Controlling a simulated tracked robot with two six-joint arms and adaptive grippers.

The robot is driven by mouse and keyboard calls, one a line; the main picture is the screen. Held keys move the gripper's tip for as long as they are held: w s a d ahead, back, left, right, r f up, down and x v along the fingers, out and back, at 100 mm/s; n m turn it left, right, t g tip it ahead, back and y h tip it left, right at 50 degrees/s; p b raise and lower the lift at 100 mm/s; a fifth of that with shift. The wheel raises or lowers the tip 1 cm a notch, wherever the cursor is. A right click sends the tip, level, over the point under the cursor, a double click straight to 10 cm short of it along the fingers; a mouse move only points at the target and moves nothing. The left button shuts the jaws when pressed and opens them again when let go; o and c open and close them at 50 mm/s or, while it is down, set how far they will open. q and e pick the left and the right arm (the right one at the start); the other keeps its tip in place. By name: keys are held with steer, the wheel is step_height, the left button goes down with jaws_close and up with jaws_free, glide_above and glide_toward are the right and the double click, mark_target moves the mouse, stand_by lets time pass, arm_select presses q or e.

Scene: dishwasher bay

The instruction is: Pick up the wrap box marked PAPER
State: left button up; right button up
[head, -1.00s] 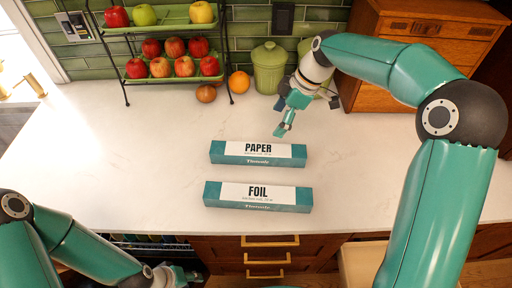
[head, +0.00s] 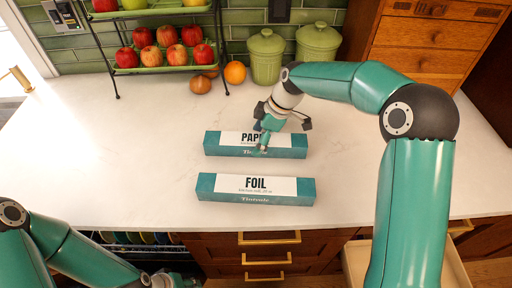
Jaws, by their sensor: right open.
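The wrap box marked PAPER (head: 225,145) lies flat on the white counter, teal with a white label. The box marked FOIL (head: 256,189) lies in front of it, parallel and a little apart. My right gripper (head: 266,142) is open over the middle of the PAPER box and hides the end of its lettering. I cannot tell whether the fingers touch the box. My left gripper (head: 178,281) is low at the bottom edge, in front of the counter, partly cut off; its jaws are not clear.
A tiered rack (head: 165,69) of apples stands at the back left. An orange (head: 235,72), brown onions (head: 200,84) and green canisters (head: 266,57) stand at the back, with a wooden drawer cabinet (head: 425,60) to the right. The counter (head: 110,150) left of the boxes is clear.

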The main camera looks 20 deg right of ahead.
steer(key=shift+x, duration=0.95)
steer(key=shift+r, duration=0.15)
steer(key=shift+c, duration=0.8)
steer(key=c, duration=1.2)
steer(key=shift+c, duration=0.2)
